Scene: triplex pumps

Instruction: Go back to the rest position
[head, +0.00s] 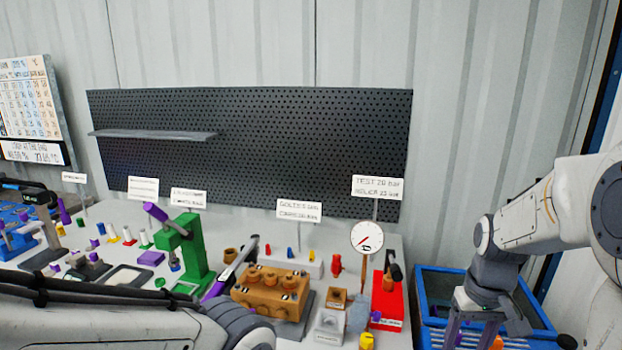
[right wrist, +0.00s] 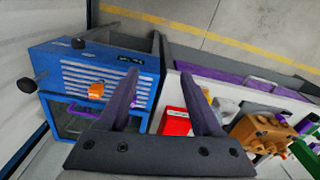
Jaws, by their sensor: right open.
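My right gripper (head: 473,335) hangs at the lower right of the head view, over the blue cart (head: 424,285). In the right wrist view its two dark fingers (right wrist: 161,82) are spread wide with nothing between them. My left arm comes in across the lower left of the head view, in front of the bench. Its gripper cannot be made out there.
A brown pump block (head: 268,292), a green press (head: 192,250) and a red unit (head: 386,297) with a gauge (head: 367,238) stand on the bench. An orange piece (right wrist: 100,88) lies at the cart (right wrist: 110,62). A pegboard (head: 300,150) backs the bench.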

